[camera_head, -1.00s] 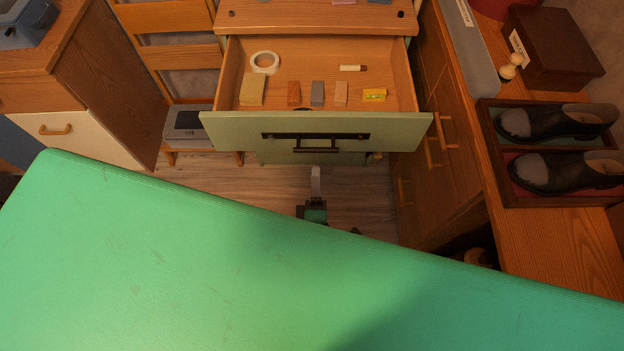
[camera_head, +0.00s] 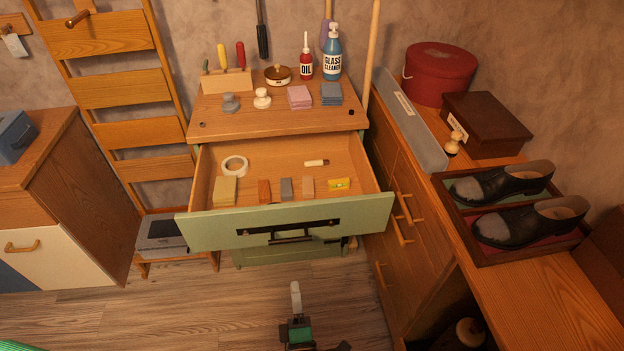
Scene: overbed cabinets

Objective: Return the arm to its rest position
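My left gripper (camera_head: 296,312) shows small at the bottom middle. It has a dark and green body and a light grey fingertip part pointing up the picture, below the open drawer's front and apart from it. I see it end-on and small, so I cannot tell whether its fingers are open or shut. Nothing shows held in it. Most of its arm is hidden or out of view. My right gripper is not in view.
An open drawer (camera_head: 285,224) with a green front sticks out of the wooden cabinet. A green edge (camera_head: 18,346) shows bottom left.

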